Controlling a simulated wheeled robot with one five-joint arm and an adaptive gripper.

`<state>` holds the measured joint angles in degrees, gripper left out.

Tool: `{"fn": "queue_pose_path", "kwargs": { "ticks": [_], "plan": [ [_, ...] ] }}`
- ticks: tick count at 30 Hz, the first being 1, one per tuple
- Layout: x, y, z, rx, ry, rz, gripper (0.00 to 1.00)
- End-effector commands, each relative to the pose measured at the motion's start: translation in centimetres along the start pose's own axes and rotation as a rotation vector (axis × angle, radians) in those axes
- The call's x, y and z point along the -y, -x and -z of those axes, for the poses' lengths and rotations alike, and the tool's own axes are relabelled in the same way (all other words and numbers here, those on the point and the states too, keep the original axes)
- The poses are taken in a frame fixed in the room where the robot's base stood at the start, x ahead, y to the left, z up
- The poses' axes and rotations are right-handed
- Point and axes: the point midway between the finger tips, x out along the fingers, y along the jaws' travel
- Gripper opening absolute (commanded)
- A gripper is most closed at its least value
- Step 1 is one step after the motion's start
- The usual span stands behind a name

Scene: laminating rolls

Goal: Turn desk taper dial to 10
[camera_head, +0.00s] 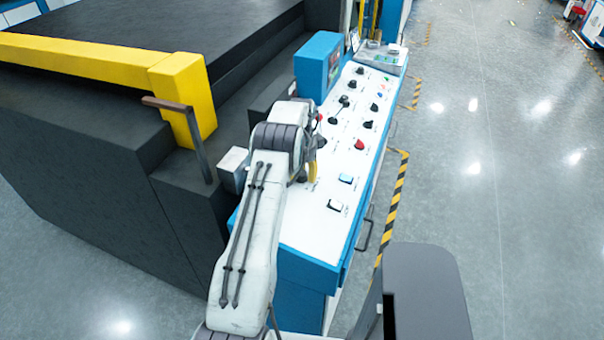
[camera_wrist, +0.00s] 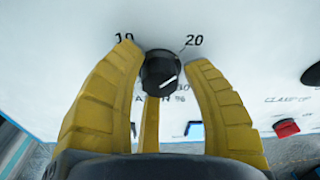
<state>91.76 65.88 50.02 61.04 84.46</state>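A black round dial (camera_wrist: 161,72) with a pale line on its face sits on a white panel in the wrist view. The numbers 10 and 20 are printed above it, to its upper left and upper right. Lettering ending in "%" below it is partly hidden, so I cannot read its name. My gripper (camera_wrist: 164,58) has its yellow fingers apart, one on each side of the dial, with another finger below it. No firm contact is visible. In the head view my gripper (camera_head: 313,168) is over the desk (camera_head: 305,232), largely hidden by my arm.
More black knobs (camera_head: 368,124) and a red knob (camera_head: 359,145) stand on the panel to the right. Rocker switches (camera_head: 335,205) are nearer the front. A dark machine with a yellow bar (camera_head: 190,95) is at left. Floor at right is open.

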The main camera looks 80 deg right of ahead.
Motion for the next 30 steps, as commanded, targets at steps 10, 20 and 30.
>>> {"fn": "queue_pose_path", "kwargs": {
  "ticks": [10,20,30],
  "plan": [
    [0.04,0.03,0.07,0.0,-0.001,0.002,0.12],
    [0.04,-0.05,0.13,0.0,-0.002,0.002,0.0],
    [0.07,-0.59,0.15,-0.003,0.085,0.018,0.0]
  ]
}}
